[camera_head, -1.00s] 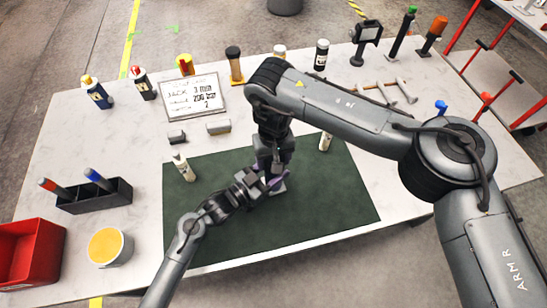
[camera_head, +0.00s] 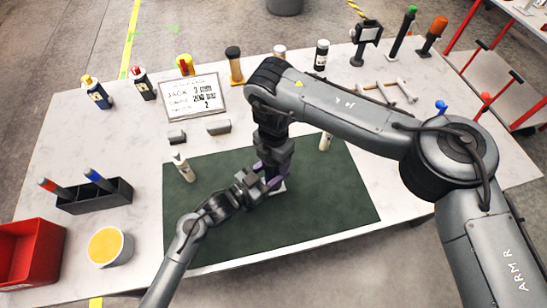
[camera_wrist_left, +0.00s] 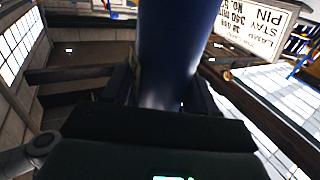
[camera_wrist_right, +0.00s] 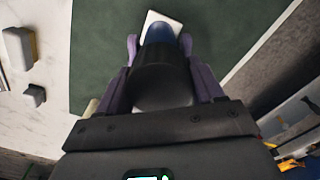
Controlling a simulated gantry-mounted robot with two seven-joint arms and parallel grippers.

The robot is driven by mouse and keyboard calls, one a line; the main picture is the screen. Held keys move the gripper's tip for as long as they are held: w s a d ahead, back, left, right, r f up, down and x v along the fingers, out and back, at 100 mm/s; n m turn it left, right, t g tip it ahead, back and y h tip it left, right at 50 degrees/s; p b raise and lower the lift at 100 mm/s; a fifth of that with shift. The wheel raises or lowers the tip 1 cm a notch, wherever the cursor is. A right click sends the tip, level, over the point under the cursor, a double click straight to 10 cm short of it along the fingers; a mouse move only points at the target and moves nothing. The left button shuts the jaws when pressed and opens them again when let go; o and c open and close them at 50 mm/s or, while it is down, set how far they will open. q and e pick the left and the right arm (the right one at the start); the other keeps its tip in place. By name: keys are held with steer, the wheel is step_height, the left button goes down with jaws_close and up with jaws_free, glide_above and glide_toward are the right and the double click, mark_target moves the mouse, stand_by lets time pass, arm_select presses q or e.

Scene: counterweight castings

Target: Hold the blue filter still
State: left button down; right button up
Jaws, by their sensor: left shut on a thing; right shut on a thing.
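The blue filter (camera_wrist_left: 168,60) fills the middle of the left wrist view, between the dark fingers of my left gripper (camera_wrist_left: 160,95), which is shut on it. In the right wrist view, the blue filter (camera_wrist_right: 185,43) shows beyond a black cylinder (camera_wrist_right: 162,85). My right gripper (camera_wrist_right: 160,75) has its purple fingers shut on that cylinder. I cannot tell whether the cylinder is part of the filter. A white plate (camera_wrist_right: 156,22) lies under them on the dark green mat (camera_head: 325,195).
A black holder (camera_head: 95,195), a yellow-filled tub (camera_head: 108,246) and a red bin (camera_head: 28,252) are at the left.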

steer(key=n, duration=0.6)
steer(key=shift+n, duration=0.3)
steer(key=n, duration=1.2)
steer(key=shift+r+n, duration=0.1)
steer(key=shift+n, duration=0.3)
steer(key=n, duration=0.4)
steer(key=shift+n, duration=0.4)
steer(key=shift+r, duration=0.2)
steer(key=shift+r, duration=0.9)
steer(key=shift+r, duration=0.1)
